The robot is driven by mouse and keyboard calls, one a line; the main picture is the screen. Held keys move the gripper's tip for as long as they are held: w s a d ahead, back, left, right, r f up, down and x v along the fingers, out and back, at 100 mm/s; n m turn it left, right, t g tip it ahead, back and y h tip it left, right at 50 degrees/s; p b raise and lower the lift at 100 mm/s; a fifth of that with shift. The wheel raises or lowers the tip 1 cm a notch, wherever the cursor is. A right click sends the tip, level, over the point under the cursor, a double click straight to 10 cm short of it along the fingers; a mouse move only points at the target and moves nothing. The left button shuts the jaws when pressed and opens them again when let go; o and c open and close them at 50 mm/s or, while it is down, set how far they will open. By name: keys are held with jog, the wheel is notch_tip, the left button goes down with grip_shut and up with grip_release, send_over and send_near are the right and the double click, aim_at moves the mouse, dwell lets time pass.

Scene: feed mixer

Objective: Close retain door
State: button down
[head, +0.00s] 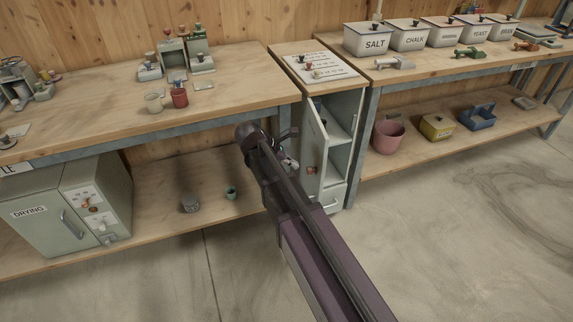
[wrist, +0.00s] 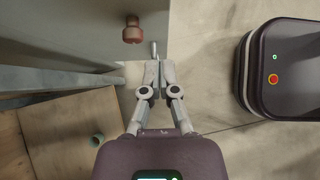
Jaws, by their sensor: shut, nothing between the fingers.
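A narrow pale green cabinet (head: 345,133) stands between two benches. Its door (head: 312,140) is open at the left, and shelves show inside. The door carries a red-brown knob (head: 312,170), also seen in the wrist view (wrist: 132,29) on the pale door panel (wrist: 95,28). My gripper (head: 289,154) is just left of the door in the head view, and my arm hides part of the area. In the wrist view my gripper (wrist: 153,68) is shut and empty, below and right of the knob; I cannot tell whether it touches the door.
A drawer (head: 331,198) is below the cabinet opening. The left bench (head: 225,100) and its lower shelf (head: 165,225) lie beside the cabinet; a small teal cup (head: 230,192) stands on that shelf. A pink bucket (head: 388,137) is at right. Floor in front is clear.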

aim_at(320, 172)
jog(key=d+f, duration=0.1)
jog(key=d+f+b, duration=0.1)
jog(key=d, duration=0.1)
jog(key=d+b, duration=0.1)
jog(key=d, duration=0.1)
jog(key=shift+w+d+f, duration=0.2)
jog(key=shift+d+f, duration=0.05)
jog(key=shift+f, duration=0.15)
jog(key=shift+d, duration=0.7)
